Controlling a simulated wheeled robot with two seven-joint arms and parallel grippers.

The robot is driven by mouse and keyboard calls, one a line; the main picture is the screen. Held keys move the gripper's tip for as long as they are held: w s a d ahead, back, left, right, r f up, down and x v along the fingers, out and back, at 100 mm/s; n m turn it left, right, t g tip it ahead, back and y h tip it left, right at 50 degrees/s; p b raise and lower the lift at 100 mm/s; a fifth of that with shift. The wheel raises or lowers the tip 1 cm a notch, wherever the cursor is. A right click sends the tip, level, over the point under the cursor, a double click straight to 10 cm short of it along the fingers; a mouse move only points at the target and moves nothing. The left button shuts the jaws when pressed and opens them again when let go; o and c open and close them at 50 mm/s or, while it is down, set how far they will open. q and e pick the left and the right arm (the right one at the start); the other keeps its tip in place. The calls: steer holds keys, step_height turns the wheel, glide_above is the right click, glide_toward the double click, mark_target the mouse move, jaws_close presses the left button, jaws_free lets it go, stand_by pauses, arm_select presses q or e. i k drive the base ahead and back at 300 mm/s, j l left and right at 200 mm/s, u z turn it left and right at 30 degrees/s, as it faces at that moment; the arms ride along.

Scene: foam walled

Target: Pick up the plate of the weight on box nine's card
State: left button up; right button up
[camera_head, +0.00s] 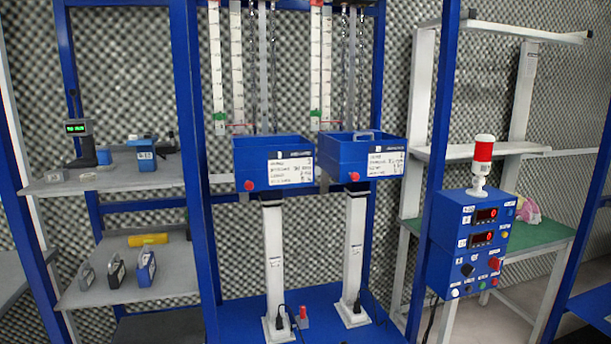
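Two blue boxes hang side by side in the blue frame: the left box (252,155) and the right box (343,152). Each has a white card on its front: the left card (292,170) and the right card (385,163). The handwriting is too small to read, so I cannot tell which box is nine. Three upright handled plates stand on the lower left shelf: a grey plate (87,276), a dark and white plate (117,271) and a blue plate (147,266). A grey handle (364,135) shows at the right box's top. Neither gripper is in view.
The lower left shelf (130,291) also holds a yellow cylinder (148,240). The upper shelf (110,181) carries a green-display device (78,140) and small items. Blue posts (194,150) flank the boxes.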

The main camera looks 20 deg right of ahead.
mark_target(145, 270)
steer(key=i+l+u, duration=0.1)
steer(key=u, duration=0.3)
steer(key=i+l+u, duration=0.2)
steer(key=u, duration=0.2)
steer(key=i+l+u, duration=0.1)
steer(key=u, duration=0.3)
steer(key=i+l, duration=0.15)
steer(key=l, duration=0.3)
steer(key=i+l+u, duration=0.15)
steer(key=l, duration=0.3)
steer(key=i+l, duration=0.15)
steer(key=l, duration=0.3)
steer(key=i+l+u, duration=0.15)
steer(key=l, duration=0.3)
